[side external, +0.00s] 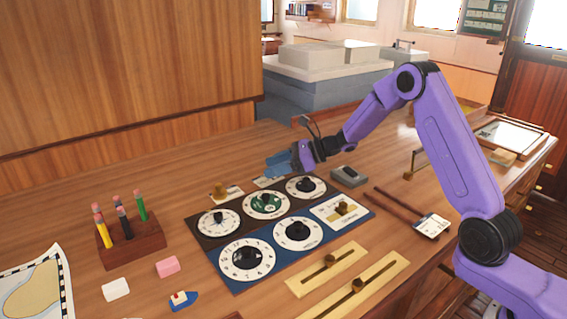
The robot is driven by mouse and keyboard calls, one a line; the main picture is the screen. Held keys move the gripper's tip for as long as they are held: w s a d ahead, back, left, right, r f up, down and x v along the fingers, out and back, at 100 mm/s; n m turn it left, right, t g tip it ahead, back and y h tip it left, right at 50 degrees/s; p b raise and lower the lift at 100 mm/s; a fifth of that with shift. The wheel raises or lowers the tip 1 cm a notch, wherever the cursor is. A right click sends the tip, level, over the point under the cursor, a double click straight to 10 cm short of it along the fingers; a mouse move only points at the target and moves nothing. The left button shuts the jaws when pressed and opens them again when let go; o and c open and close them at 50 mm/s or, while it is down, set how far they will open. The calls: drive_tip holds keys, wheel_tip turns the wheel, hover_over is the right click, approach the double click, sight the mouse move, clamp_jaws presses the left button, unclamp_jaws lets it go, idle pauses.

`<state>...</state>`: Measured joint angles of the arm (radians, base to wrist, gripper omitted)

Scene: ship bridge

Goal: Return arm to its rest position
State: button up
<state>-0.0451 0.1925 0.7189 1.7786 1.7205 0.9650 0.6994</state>
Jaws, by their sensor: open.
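My purple arm reaches in from the right over the wooden desk. My gripper (279,165), with blue fingers, is at the arm's end above the back part of the desk, behind the dial panel (291,237). It points left and looks empty. The gap between its fingers is hard to make out at this size. It appears a little above the desk and apart from the dials.
A wooden block (133,245) with several pencils stands left of the panel. Brass sliders (357,285) sit front right. A grey device (349,177) is near my wrist.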

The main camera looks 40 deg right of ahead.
drive_tip(key=s+a+r+n+g+h, duration=0.1)
drive_tip(key=s+a+n+g, duration=0.25)
drive_tip(key=s+n, duration=0.4)
drive_tip(key=s+a+r+n+g+h, duration=0.1)
drive_tip(key=s+a+n+g, duration=0.3)
drive_tip(key=s, duration=0.7)
drive_tip(key=s+a+r+n+g+h, duration=0.1)
drive_tip(key=s+a+n+g, duration=0.15)
drive_tip(key=s+n, duration=0.55)
drive_tip(key=s+d+n+t+h, duration=0.1)
drive_tip(key=s+d+n+h, duration=0.2)
drive_tip(key=s+d+n, duration=0.4)
drive_tip(key=s+d+n+t+h, duration=0.1)
drive_tip(key=s+d+n+h, duration=0.3)
drive_tip(key=s+d+n, duration=0.3)
drive_tip(key=s+n, duration=0.4)
drive_tip(key=s, duration=0.2)
drive_tip(key=shift+s+f, duration=0.25)
